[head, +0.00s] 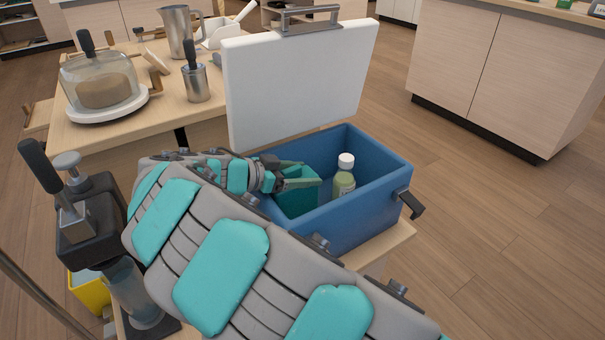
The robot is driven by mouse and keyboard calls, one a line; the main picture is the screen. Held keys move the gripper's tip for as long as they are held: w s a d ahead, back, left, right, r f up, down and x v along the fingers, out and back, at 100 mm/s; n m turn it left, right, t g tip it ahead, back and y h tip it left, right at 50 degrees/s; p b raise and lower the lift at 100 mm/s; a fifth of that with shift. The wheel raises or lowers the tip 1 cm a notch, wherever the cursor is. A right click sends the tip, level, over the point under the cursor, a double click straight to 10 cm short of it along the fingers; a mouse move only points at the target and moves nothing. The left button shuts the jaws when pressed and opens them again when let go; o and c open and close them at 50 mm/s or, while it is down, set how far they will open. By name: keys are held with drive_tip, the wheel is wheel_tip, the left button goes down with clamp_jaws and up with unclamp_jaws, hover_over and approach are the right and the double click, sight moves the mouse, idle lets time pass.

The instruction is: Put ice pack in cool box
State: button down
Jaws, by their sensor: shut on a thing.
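The blue cool box (372,222) stands with its white lid (298,88) raised behind it. My gripper (312,181) is at the box's open top, over its left part, and is shut on the teal ice pack (297,203). The ice pack hangs below the fingers, inside the box walls. Its lower end is hidden by the near wall, so I cannot tell whether it touches the floor of the box. My arm covers the box's left near side.
A bottle (343,184) with a white cap stands in the box, right of the ice pack. A table behind holds a glass dome (99,80), a metal canister (196,82) and a steel jug (181,32). A black pump device (85,225) stands at left. Floor is clear at right.

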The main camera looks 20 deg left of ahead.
drive_tip(key=shift+f+b, duration=0.55)
drive_tip(key=shift+b, duration=0.4)
unclamp_jaws()
drive_tip(key=shift+r, duration=0.1)
